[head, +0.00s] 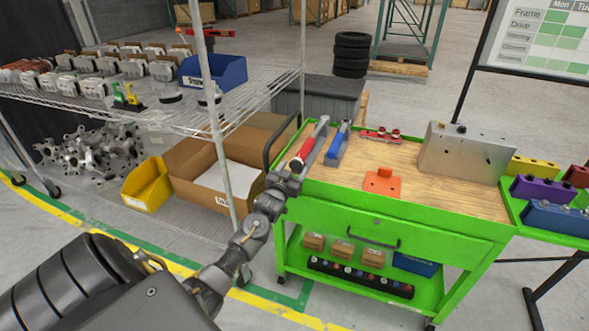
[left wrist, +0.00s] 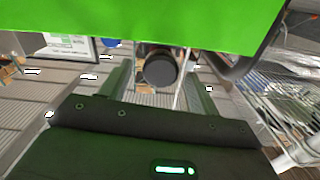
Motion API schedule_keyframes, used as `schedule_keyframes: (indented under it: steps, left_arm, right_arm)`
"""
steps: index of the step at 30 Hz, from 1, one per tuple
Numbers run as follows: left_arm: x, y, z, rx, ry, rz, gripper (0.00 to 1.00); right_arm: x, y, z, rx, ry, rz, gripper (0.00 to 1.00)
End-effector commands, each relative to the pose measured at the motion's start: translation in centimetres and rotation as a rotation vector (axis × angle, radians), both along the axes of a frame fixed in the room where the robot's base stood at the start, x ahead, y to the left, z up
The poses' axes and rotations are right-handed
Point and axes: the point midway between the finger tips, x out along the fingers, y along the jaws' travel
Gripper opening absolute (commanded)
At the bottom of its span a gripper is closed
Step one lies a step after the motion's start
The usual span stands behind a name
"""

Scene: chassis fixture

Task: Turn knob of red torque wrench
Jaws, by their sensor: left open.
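The red torque wrench (head: 304,149) lies on the left end of the green cart's wooden top, in the head view. Its near end, with a dark knob (head: 295,165), points toward me at the cart's front left corner. My left gripper (head: 289,177) is just in front of that end, partly hiding the corner. In the left wrist view, a dark round end (left wrist: 160,69), apparently the knob, shows between the two open fingers of the left gripper (left wrist: 156,82). I cannot tell whether the fingers touch it. My right gripper is in neither view.
A blue wrench (head: 338,143) lies just right of the red one. An orange block (head: 382,183) and a metal box (head: 465,153) stand further right on the green cart (head: 345,204).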

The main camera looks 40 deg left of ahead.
Motion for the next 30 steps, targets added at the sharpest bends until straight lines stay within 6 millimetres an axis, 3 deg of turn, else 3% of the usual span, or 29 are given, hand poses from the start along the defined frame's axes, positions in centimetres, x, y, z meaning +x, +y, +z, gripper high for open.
schedule_keyframes:
  steps: [13,23,30]
  left_arm:
    - [1.0,0.35,0.0,0.0,0.0,0.0,0.6]
    - [0.99,0.32,-0.01,0.0,0.001,0.0,0.17]
    - [1.05,0.22,0.06,-0.021,-0.007,-0.001,0.17]
  right_arm:
    - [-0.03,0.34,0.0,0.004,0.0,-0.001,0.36]
    - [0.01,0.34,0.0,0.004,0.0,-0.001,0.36]
    - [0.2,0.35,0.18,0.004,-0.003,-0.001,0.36]
